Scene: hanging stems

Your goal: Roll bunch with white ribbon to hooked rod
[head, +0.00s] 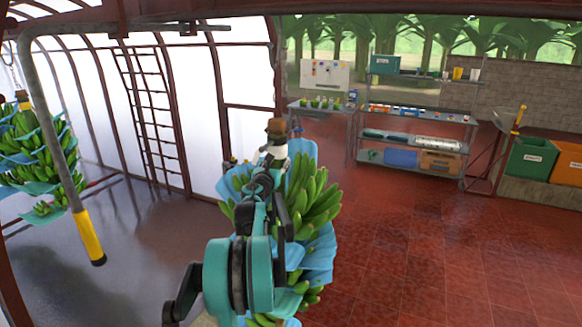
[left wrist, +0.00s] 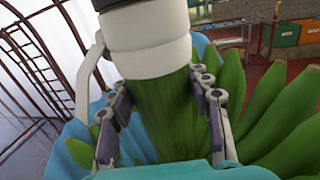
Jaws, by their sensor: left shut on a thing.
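The bunch with the white ribbon (head: 316,200) hangs in front of me in the head view, with green bananas and blue sheets between them. The white ribbon (left wrist: 150,42) wraps the top of its green stem in the left wrist view, with a loose tail at the left. My left gripper (left wrist: 163,92) is shut on the stem just below the ribbon; my arm hides much of the bunch in the head view. The hooked rod (head: 58,130) is a grey bent pipe at the left, with a yellow lower end (head: 88,236). My right gripper is not in view.
Another bunch (head: 40,160) with blue sheets hangs at the far left, partly behind the rod. A ladder (head: 150,110) stands against the wall. Shelves (head: 415,125) and green and orange bins (head: 530,157) are at the back right. The red floor is clear.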

